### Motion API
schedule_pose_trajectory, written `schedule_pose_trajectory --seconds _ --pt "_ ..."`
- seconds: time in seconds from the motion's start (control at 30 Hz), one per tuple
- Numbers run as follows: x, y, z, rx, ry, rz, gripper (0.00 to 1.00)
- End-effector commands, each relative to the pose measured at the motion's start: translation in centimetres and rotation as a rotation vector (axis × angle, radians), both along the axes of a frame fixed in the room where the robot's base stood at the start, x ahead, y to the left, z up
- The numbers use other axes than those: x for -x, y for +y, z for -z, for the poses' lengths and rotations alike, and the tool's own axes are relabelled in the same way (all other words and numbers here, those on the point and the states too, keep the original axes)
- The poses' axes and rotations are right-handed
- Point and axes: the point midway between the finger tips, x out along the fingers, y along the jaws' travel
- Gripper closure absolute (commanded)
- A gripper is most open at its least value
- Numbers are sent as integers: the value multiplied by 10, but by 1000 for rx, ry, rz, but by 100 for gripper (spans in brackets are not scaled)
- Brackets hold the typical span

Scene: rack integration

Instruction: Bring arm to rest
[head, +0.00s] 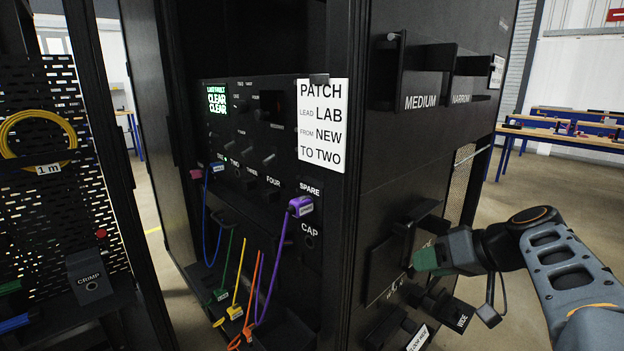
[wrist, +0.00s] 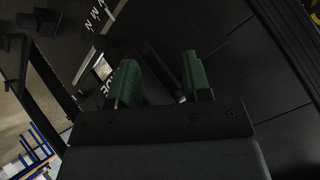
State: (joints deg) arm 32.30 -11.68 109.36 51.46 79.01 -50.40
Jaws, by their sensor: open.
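My gripper (head: 428,260) is at the lower right in the head view, close to the black side face of the rack, beside small black holders there. In the wrist view its two green fingers (wrist: 158,82) stand apart with nothing clearly held between them. Dark holder parts and white lettering show behind the fingers. My grey arm comes in from the right edge. Whether the fingers touch a holder is hard to tell in the dark.
The rack panel carries a white patch card (head: 321,125) and hanging coloured cables, including a purple one (head: 277,265). Bins labelled medium (head: 420,90) and narrow are above my gripper. A wide holder (head: 455,314) sits below. Open floor and workbenches (head: 570,137) lie to the right.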

Motion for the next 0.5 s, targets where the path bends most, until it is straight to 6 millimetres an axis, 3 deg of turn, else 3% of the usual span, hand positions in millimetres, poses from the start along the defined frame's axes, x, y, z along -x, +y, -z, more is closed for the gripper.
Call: schedule_pose_trajectory --seconds 0.03,0.2,0.5 --pt "11 19 -22 45 85 10 55" --pt "51 50 -21 238 295 97 55" --pt "98 63 -29 510 348 203 55"
